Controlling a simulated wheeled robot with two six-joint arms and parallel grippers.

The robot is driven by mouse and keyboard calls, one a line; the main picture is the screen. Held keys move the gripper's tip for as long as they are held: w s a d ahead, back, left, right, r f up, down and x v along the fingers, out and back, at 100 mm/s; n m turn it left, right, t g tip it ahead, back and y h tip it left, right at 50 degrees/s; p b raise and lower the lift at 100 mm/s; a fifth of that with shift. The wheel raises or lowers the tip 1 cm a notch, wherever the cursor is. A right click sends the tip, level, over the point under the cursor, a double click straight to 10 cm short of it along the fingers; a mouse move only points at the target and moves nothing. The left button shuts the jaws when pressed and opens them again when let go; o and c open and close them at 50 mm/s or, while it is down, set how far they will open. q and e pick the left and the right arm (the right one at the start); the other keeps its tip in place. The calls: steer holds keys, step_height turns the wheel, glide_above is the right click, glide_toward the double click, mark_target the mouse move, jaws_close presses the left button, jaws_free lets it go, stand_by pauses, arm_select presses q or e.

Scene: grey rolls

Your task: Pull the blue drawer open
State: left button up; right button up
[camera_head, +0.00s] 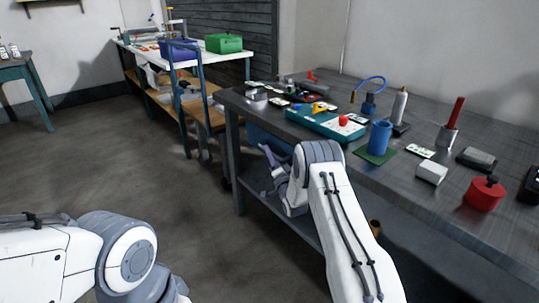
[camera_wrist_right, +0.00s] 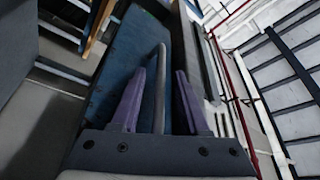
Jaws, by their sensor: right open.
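The blue drawer (camera_head: 262,138) is under the grey workbench top in the head view, partly hidden by my right arm. In the right wrist view its blue front (camera_wrist_right: 124,62) fills the left middle. A grey bar handle (camera_wrist_right: 160,90) stands out from it. My right gripper (camera_head: 266,168) is at the drawer front in the head view. In the right wrist view its purple fingers (camera_wrist_right: 161,76) are open, one on each side of the handle, with gaps showing. My left arm shows at the lower left, but its gripper is out of view.
The workbench (camera_head: 440,205) carries a teal tray (camera_head: 325,124), a blue cup (camera_head: 379,137), a red weight (camera_head: 484,193) and several small items. A second table (camera_head: 195,55) with purple and green bins stands behind. The floor at left is clear.

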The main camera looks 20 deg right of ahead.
steer(key=shift+x, duration=0.85)
jaws_close()
stand_by(0.8)
